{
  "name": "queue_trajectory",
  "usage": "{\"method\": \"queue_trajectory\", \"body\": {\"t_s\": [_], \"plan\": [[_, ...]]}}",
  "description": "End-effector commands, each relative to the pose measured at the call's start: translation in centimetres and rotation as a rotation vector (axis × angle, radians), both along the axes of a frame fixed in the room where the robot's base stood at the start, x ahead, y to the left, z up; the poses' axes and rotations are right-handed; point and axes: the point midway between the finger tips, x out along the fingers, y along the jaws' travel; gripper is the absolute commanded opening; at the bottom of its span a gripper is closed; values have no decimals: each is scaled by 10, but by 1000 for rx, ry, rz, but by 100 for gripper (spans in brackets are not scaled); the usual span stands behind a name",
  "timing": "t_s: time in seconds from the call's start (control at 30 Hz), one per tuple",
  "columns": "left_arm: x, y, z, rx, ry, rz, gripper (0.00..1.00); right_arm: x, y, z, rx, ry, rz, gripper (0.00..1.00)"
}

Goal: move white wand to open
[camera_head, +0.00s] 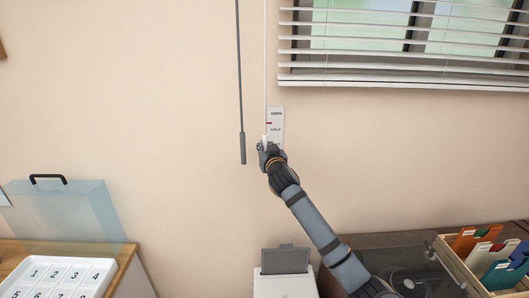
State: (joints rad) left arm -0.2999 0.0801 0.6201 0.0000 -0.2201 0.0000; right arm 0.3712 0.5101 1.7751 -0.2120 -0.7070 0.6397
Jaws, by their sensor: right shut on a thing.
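The white wand (265,70) hangs down the wall left of the blinds, and its lower end is at my right gripper (264,146). My right gripper is shut on the white wand near its bottom. A small white label plate (276,120) is on the wall just behind and right of the wand. It reads OPEN at the top, with a small red mark at its left below that word. Lower text on it is partly hard to read, and my gripper covers its bottom. My left gripper is not in view.
A grey wand (241,80) hangs close to the left, apart from my gripper. White blinds (405,70) cover the window at upper right. Below are a numbered white tray (107,267), a translucent blue case (65,212) and a wooden crate of coloured files (447,250).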

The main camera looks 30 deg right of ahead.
Motion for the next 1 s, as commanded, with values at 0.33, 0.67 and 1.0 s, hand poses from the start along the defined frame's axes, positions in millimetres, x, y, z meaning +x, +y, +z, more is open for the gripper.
{"method": "queue_trajectory", "body": {"t_s": [0.33,0.67,1.0], "plan": [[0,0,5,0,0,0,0,0,1,12,-2,-6,3,0],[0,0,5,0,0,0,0,0,1,11,-1,-3,2,40],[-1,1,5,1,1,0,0,-22,9,9,-6,0,2,40]]}}
